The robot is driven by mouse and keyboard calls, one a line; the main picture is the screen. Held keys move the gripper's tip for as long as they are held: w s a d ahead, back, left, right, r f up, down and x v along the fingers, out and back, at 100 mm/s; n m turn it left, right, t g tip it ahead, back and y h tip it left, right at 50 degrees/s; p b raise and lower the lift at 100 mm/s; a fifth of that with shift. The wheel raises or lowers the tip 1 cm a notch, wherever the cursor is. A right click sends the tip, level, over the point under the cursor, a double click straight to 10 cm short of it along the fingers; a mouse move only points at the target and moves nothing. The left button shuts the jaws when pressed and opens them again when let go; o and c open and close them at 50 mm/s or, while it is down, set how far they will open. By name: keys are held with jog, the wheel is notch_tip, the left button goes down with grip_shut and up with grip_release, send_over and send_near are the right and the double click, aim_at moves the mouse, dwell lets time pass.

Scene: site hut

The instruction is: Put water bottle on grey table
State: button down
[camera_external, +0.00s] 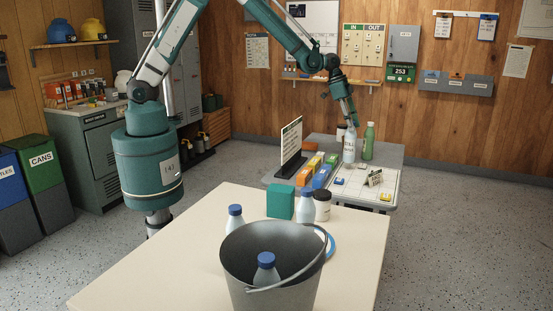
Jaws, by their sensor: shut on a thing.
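My gripper (350,123) is at the far side of the room, over the grey table (392,153). It points down and is shut on the top of a pale water bottle (349,149). The bottle is upright at the grey table; I cannot tell whether its base touches the top. Its cap is hidden by the fingers. Similar blue-capped bottles are on the cream table: one left of the bucket (235,220), one behind the bucket (307,206), and one inside the bucket (265,273).
A green bottle (368,141) stands close right of the held bottle, and a dark-lidded jar (341,133) behind it. Coloured boxes (321,176), an upright sign (291,143) and a white board (362,183) are nearer. The cream table (160,255) holds the grey bucket (240,262) and a teal box (280,202).

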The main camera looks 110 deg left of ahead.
dwell(0.3)
jog(key=shift+f, duration=1.9)
jog(key=c, duration=1.9)
grip_release()
jog(key=shift+f, duration=0.1)
jog(key=v, duration=1.2)
jog(key=shift+s+d, duration=0.1)
